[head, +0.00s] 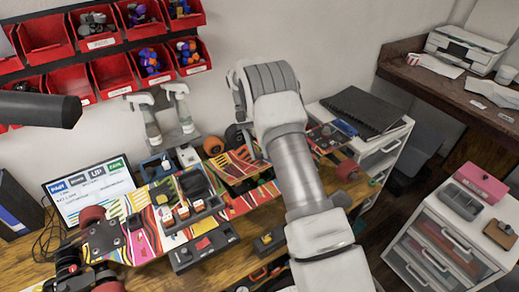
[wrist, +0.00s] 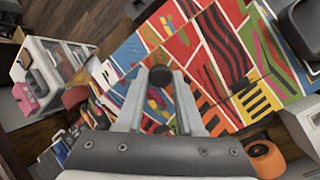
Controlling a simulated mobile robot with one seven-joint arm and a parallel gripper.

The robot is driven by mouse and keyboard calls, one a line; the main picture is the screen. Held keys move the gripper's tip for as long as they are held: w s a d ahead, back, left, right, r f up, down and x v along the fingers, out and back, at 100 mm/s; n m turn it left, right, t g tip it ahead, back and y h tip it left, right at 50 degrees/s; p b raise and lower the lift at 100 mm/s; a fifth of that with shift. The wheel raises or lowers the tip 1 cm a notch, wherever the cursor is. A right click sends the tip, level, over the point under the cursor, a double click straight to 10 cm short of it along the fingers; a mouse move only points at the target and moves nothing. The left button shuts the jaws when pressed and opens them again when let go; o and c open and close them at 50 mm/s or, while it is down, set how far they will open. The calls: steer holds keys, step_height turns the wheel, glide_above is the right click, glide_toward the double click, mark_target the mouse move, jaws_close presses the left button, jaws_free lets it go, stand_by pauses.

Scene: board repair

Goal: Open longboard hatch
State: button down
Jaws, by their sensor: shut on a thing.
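The longboard (head: 135,240), with a bright multicolour deck, lies across the wooden workbench. A patterned panel (head: 243,166), which looks like the hatch, shows left of my arm and appears tilted above the deck. In the wrist view my gripper (wrist: 160,88) has its two fingers on either side of a dark round knob (wrist: 160,75), shut on it. The patterned surface (wrist: 215,50) around the knob fills much of that view. I cannot tell exactly how far the hatch is raised. In the head view my arm hides the fingertips and knob.
A monitor (head: 92,190) is at the left and red bins (head: 110,72) hang above. A white drawer unit (head: 375,140) stands right of the bench.

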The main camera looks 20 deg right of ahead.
mark_target(257, 161)
steer(key=shift+w+a+r+g+p, duration=0.2)
steer(key=shift+w+r+g+p, duration=0.15)
steer(key=shift+w+r+g, duration=0.35)
steer(key=shift+w+g, duration=0.2)
steer(key=shift+g, duration=0.1)
stand_by(0.4)
steer(key=c, duration=0.5)
jaws_free()
steer(key=shift+r, duration=0.3)
steer(key=s+d+r, duration=0.2)
steer(key=d+r, duration=0.1)
steer(key=s+d+r+b, duration=0.1)
steer(key=s+d+r, duration=0.1)
steer(key=d+r, duration=0.1)
steer(key=s+d+r+b, duration=0.1)
steer(key=s+d+r, duration=0.1)
steer(key=d+r, duration=0.1)
steer(key=shift+s+d+r, duration=0.15)
steer(key=shift+r, duration=0.2)
steer(key=shift+s+d+r, duration=0.15)
steer(key=shift+r, duration=0.2)
